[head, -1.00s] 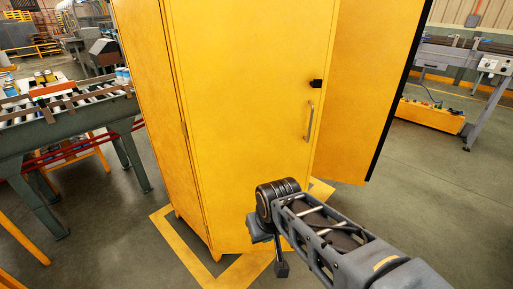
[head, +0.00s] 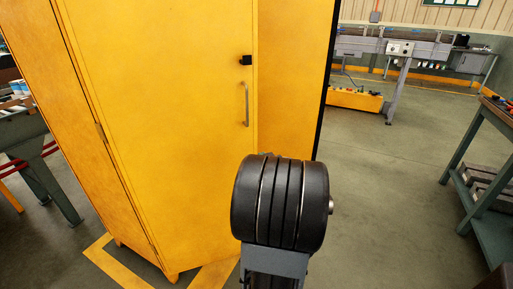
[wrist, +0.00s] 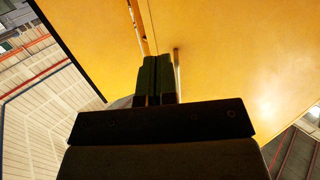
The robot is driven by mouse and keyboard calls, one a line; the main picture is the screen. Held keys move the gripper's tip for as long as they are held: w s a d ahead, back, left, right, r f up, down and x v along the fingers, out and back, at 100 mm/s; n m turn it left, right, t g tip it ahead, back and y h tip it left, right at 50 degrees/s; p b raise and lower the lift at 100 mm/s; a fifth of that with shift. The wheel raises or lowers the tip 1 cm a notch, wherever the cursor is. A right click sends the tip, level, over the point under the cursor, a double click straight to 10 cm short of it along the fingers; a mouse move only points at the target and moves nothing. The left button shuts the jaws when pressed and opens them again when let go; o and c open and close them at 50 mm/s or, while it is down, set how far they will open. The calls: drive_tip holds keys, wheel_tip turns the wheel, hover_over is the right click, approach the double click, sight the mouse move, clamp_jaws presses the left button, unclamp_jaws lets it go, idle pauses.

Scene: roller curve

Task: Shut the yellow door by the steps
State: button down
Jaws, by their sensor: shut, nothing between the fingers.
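A tall yellow cabinet stands in the head view. A yellow door panel (head: 165,120) with a vertical grey handle (head: 245,104) and a black latch block (head: 246,60) faces me. A second yellow panel (head: 290,85) with a dark outer edge stands out at its right; I cannot tell how far either panel is from shut. My gripper is hidden behind my own arm in the head view. In the wrist view my gripper (wrist: 155,72) is shut and empty, pointing at the yellow surface (wrist: 230,60). A thin bar, likely the handle (wrist: 177,68), shows just right of the fingertips; contact is unclear.
A roller conveyor (head: 30,135) stands at the left. A green workbench (head: 485,190) is at the right, and a machine (head: 395,48) stands farther back. Open grey floor (head: 390,190) lies right of the cabinet. Yellow floor marking (head: 110,262) runs around the cabinet's foot.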

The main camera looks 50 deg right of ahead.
drive_tip(key=s+d, duration=0.2)
drive_tip(key=t, duration=0.1)
approach(254, 137)
drive_tip(key=x, duration=0.7)
drive_tip(key=shift+w+d+b, duration=0.2)
drive_tip(key=shift+b, duration=0.2)
drive_tip(key=shift+w, duration=0.1)
